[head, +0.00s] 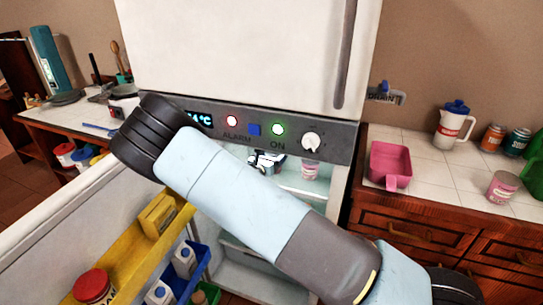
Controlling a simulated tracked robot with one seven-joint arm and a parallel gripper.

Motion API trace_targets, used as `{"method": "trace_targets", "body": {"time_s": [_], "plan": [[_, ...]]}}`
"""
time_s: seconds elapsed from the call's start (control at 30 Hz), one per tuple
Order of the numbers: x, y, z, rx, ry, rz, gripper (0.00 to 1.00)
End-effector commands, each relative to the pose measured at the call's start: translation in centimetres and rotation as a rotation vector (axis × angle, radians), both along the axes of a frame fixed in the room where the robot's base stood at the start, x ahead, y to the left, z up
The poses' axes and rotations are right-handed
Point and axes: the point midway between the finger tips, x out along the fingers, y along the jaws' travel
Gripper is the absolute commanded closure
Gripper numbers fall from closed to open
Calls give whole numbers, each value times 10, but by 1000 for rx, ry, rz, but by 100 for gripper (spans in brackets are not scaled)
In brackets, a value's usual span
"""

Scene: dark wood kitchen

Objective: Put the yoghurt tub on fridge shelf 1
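A pink and white tub (310,171) stands upright on an upper shelf (318,187) inside the open fridge. A similar pink and white tub (502,187) stands on the right counter. I cannot tell from the labels which is the yoghurt tub. My gripper (266,163) is inside the fridge, just left of the inner tub, with a small gap seeming to lie between them. My arm crosses in front of the fridge and hides part of the gripper and shelf. Its fingers are too small and covered to show whether they are open. The shelf numbers are not visible.
The fridge door (60,235) is swung open to the left, with a yellow rack (140,252) and blue bin (196,278). The control panel (335,140) overhangs the opening. A pink tray (390,165), jug (455,125) and cans (493,137) stand on the right counter.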

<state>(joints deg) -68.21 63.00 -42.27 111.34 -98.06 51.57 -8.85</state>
Motion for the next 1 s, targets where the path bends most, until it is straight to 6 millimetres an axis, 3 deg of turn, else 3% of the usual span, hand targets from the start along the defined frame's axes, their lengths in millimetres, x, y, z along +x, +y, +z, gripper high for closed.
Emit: {"method": "trace_targets", "body": {"time_s": [0.27, 0.3, 0.5, 0.77, 1.0], "plan": [[0, 1, -1, 1, 0, 1, 59], [0, 1, -1, 1, 0, 1, 20], [0, 1, 0, 1, 0, 1, 1], [-1, 2, 1, 1, 0, 2, 0], [-22, 15, 1, 1, 0, 4, 0]]}}
